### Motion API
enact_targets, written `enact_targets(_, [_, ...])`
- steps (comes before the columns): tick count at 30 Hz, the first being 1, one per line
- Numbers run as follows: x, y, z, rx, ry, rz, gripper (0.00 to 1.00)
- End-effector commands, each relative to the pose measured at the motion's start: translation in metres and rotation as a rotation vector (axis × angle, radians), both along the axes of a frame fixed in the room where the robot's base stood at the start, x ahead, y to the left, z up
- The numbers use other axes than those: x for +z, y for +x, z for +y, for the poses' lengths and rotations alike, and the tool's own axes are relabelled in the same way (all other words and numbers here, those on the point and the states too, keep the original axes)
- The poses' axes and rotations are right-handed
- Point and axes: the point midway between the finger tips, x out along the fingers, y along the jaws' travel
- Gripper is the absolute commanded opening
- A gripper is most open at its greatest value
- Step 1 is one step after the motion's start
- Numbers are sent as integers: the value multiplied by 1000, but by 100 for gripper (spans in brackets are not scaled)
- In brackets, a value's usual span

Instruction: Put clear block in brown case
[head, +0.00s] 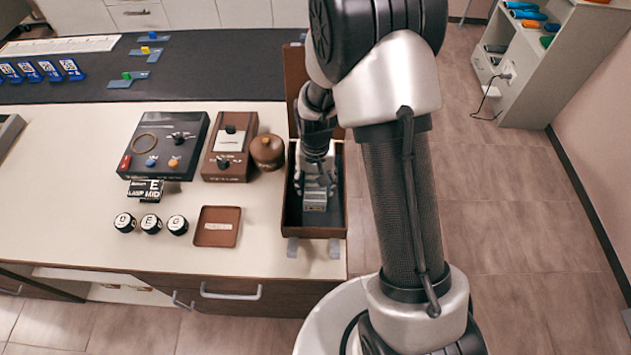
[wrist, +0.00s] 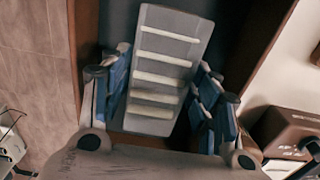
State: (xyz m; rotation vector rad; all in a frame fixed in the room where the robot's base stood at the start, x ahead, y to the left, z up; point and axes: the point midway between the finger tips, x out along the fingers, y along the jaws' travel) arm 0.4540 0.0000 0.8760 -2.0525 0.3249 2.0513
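The clear block (wrist: 166,65) shows as a grey, translucent-looking piece with several white bars. It is inside the brown case (head: 288,213), turned a little relative to my gripper; its lower part also shows in the head view (head: 314,203). My gripper (wrist: 163,90) reaches down into the case, one blue-padded finger on each side of the block. Dark gaps show between the fingers and the block's lower sides, so it looks open around the block. Whether the block lies flat on the case's dark floor is hard to tell.
The case stands at the table's right edge, its lid (head: 293,75) upright behind. To its left are a round brown pot (head: 267,151), a brown device (head: 230,147), a black control box (head: 163,145), a small brown tray (head: 217,227) and several round knobs (head: 151,223).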

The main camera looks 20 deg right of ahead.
Motion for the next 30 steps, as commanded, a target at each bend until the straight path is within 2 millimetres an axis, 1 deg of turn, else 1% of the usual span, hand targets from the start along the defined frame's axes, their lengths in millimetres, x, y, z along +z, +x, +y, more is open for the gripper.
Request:
enact_targets(1, [0,0,0,0,0,0,62])
enact_targets(4, [0,0,0,0,0,0,69])
enact_targets(5, [0,0,0,0,0,0,70])
enact_targets(14, [1,0,0,0,0,0,70])
enact_targets(17, [8,0,0,0,0,-1,70])
enact_targets(20, [24,1,0,0,0,-4,70])
enact_targets(27, [77,1,0,0,0,-4,70])
enact_targets(30, [96,1,0,0,0,-4,70])
